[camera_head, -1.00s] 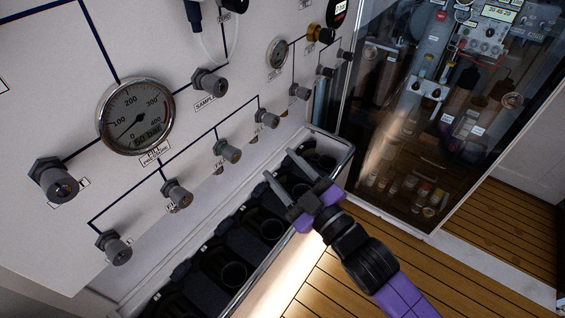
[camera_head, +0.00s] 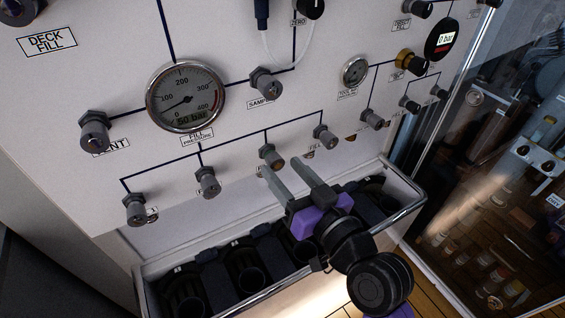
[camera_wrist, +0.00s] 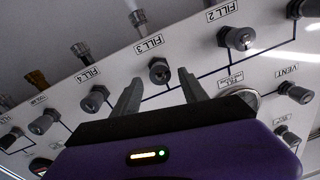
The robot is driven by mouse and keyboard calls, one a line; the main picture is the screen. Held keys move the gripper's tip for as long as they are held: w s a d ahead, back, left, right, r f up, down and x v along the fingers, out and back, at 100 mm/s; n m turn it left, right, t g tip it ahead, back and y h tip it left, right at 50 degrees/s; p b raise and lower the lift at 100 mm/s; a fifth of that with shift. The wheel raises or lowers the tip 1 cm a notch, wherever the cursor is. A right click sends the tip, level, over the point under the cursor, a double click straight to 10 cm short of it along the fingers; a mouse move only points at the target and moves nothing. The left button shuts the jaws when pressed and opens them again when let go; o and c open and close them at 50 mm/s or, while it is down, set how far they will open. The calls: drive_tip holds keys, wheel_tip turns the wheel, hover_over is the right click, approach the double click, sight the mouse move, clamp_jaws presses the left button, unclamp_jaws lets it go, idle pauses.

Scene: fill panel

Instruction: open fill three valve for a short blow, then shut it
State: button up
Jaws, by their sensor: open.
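The fill three valve is a grey knob (camera_head: 271,156) with a brownish end face, on the white panel's lower row. It also shows in the wrist view (camera_wrist: 159,70), beside its FILL 3 label (camera_wrist: 149,43). My gripper (camera_head: 282,168) is open and empty, its two fingers pointing at the panel just below and right of this knob in the head view. In the wrist view the knob appears between and beyond the fingertips (camera_wrist: 158,84). I see no contact. The fill pressure gauge (camera_head: 187,97) has a digital readout that appears to say 50 bar.
Similar knobs flank it: fill two (camera_head: 208,181) to the left and fill four (camera_head: 325,135) to the right. A rack with a metal rail (camera_head: 405,212) and black bottle holders lies below my gripper. A glass cabinet (camera_head: 500,190) stands at the right.

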drive_tip(key=shift+x, duration=1.05)
drive_tip(key=shift+c, duration=0.2)
clamp_jaws()
